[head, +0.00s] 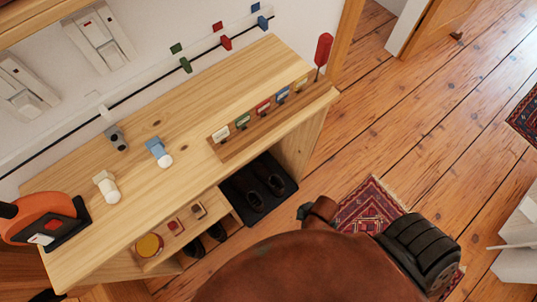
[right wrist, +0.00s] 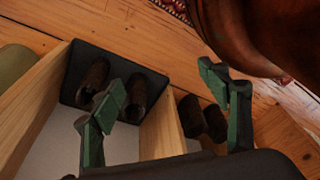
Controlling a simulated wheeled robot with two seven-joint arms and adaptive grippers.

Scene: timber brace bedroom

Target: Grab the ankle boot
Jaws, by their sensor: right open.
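Two dark brown boots (head: 255,200) stand on a black tray in the right compartment under the wooden bench. They also show in the right wrist view (right wrist: 94,78), upper left, partly behind a fingertip. A second dark pair (head: 195,247) is in the neighbouring compartment and shows right of the divider in the wrist view (right wrist: 190,115). I cannot tell which is the ankle boot meant. My right gripper (right wrist: 162,80) is open and empty, its green fingers apart. My left gripper is out of view.
The bench top (head: 190,105) holds small items and an orange object (head: 40,215). A wooden divider (right wrist: 160,130) separates the compartments. A patterned rug (head: 370,205) lies on the floor. A large brown rounded shape covers the bottom of the head view.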

